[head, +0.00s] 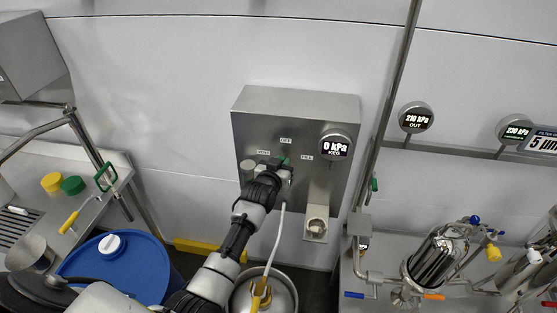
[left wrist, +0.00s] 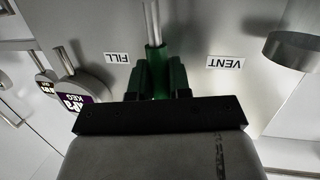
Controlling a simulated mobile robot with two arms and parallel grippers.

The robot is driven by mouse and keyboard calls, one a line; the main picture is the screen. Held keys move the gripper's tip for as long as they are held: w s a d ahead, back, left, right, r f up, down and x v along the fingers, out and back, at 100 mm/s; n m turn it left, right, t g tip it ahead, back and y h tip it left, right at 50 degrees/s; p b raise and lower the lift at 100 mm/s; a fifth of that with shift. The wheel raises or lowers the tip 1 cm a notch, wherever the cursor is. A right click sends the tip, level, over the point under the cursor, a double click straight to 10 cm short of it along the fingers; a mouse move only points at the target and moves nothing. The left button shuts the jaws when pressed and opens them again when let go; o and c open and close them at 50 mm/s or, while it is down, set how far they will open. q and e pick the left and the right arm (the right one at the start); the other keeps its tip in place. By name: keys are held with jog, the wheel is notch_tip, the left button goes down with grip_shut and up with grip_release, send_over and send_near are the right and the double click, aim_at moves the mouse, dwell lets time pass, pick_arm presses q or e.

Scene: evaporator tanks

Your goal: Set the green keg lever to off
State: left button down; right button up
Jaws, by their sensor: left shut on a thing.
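The green keg lever (head: 284,160) is on the grey wall panel (head: 330,105), just below the OFF label (head: 286,140). The VENT label (head: 263,153) is to its left and the FILL label (head: 307,157) to its right. My left gripper (head: 281,166) is at the lever and covers much of it. In the left wrist view, where the labels appear upside down, my left gripper (left wrist: 160,82) is shut on the lever's green grip. The lever's metal rod (left wrist: 152,22) runs up the picture between FILL and VENT. My right gripper is not in view.
A round gauge (head: 335,147) reading 0 kPa KEG is close right of the lever. A steel keg (head: 283,290) with a white hose stands below the panel. A blue drum (head: 125,280) is at lower left. Steel piping and a filter housing (head: 440,255) are at right.

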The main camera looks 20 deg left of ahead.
pick_arm(q)
jog(key=shift+d, duration=0.15)
dwell(0.4)
jog(key=c, duration=1.3)
grip_release()
jog(key=shift+c, duration=0.2)
jog(key=s+r+b, duration=0.1)
jog(key=s+r, duration=0.1)
jog(key=s, duration=0.8)
jog(key=shift+s+d, duration=0.25)
jog(key=shift+d, duration=0.1)
